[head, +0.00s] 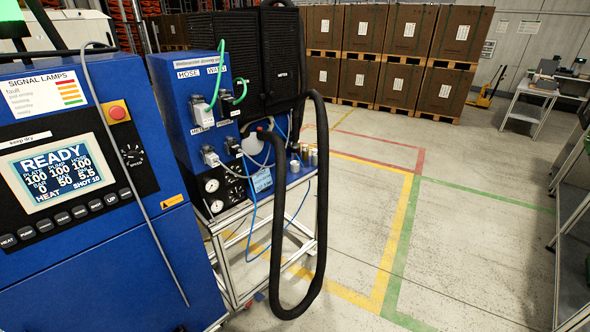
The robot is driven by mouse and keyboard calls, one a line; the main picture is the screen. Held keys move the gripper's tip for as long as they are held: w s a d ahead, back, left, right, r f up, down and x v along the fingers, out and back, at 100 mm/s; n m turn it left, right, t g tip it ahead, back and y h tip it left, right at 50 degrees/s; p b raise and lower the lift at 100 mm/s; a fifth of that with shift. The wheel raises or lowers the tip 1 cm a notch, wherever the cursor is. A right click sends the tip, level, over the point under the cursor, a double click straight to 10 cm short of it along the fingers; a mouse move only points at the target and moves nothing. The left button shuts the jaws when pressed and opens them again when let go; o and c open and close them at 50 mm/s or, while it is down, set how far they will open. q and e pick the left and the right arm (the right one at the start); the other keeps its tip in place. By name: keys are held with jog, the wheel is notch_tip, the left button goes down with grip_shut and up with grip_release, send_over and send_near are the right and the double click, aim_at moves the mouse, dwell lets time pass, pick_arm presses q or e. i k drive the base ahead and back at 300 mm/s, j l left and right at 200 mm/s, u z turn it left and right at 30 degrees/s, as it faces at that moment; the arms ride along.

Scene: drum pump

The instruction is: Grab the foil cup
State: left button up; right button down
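Small metallic items stand on the right end of the blue machine's ledge. One is a silvery cup-like piece (295,166), and beside it is a shiny can-like piece (312,157). They are small in the head view, so I cannot tell for sure which one is the foil cup. The thick black hose hangs just in front of and beside them. Neither of my grippers is in view.
The blue machine (171,100) stands on a metal-framed cart, with the black hose (321,220) looping low in front. A blue cabinet (100,260) with a READY display fills the left. Floor to the right is open. Stacked brown boxes (408,31) stand behind.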

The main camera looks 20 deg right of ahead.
aim_at(295, 167)
jog(key=i+l, duration=0.25)
jog(key=i, duration=0.2)
jog(key=i+l+z, duration=0.15)
jog(key=i, duration=0.3)
jog(key=i+l, duration=0.3)
jog(key=i, duration=0.15)
jog(key=z, duration=0.05)
